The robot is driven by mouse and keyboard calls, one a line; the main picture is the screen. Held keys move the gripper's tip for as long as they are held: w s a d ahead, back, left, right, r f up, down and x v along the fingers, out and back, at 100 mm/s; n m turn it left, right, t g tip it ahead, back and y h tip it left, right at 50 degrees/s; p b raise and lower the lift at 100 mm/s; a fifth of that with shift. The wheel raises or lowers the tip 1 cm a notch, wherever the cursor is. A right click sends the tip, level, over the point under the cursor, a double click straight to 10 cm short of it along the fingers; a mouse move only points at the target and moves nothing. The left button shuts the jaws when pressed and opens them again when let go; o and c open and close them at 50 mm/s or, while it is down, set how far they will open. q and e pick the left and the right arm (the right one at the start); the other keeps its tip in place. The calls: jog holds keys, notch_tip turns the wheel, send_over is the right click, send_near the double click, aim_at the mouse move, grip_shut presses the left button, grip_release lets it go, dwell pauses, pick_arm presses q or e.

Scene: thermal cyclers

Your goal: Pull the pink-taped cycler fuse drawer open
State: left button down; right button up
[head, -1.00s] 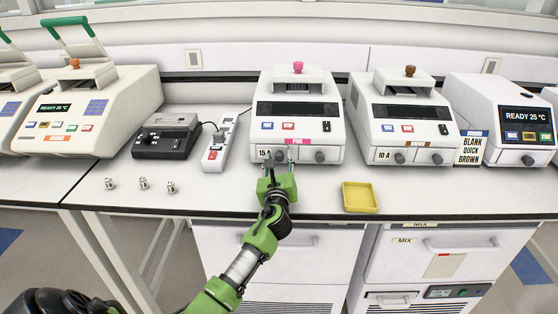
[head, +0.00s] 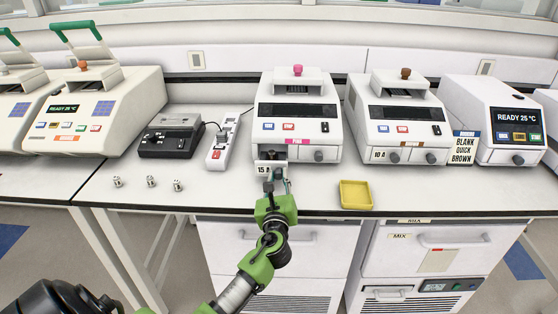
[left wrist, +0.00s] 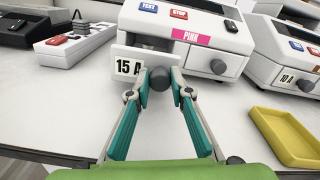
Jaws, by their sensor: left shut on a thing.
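The pink-taped cycler (head: 297,115) stands on the bench, with a pink knob on its lid and a pink strip on its front; its "PINK" label (left wrist: 191,36) is readable in the left wrist view. Its left fuse drawer (head: 264,169), labelled 15 A, stands out from the front, with a dark gap behind its face. The drawer face also shows in the left wrist view (left wrist: 127,66). My left gripper (left wrist: 160,80) is shut on the drawer's dark knob (left wrist: 160,76), partly hidden between the fingertips. My right gripper is not in view.
A second cycler (head: 400,112), labelled 10 A, stands to the right. A yellow tray (head: 356,194) lies near the bench's front edge. A power strip (head: 220,146) and black device (head: 171,136) are to the left, with small metal parts (head: 151,181) in front.

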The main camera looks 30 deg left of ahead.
pick_arm(q)
jog(key=shift+s+d, duration=0.25)
jog(key=shift+s, duration=0.2)
jog(key=shift+s+d+f, duration=0.1)
jog(key=shift+s+f, duration=0.05)
jog(key=shift+s, duration=0.15)
jog(key=shift+d, duration=0.1)
jog(key=c, duration=1.8)
grip_release()
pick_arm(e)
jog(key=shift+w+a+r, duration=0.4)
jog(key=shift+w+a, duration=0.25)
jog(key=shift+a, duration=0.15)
